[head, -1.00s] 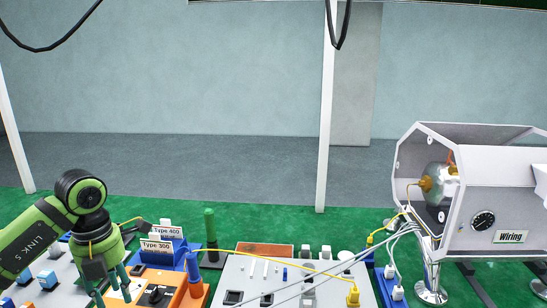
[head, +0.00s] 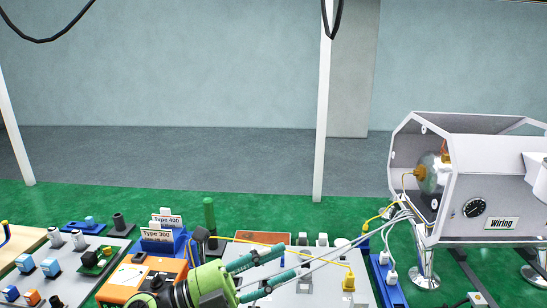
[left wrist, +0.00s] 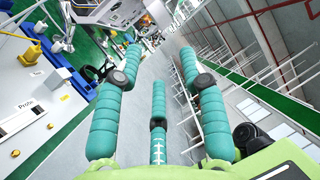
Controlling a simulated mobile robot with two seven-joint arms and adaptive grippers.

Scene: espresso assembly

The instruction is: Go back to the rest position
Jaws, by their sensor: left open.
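My left gripper (head: 288,262) is low in the middle of the head view. Its teal fingers are spread and point right, over the white board (head: 320,292). They hold nothing that I can see. The left wrist view shows the fingers (left wrist: 158,62) apart, with empty space between them. The wrist and lower arm run out of the bottom of the head view. My right gripper is not in view.
The white machine marked Wiring (head: 490,180) stands at the right, with grey cables running toward the board. A yellow plug (head: 348,283) stands on the board. Left are an orange box (head: 125,278), blue type-labelled holders (head: 165,242) and a grey parts board (head: 65,285).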

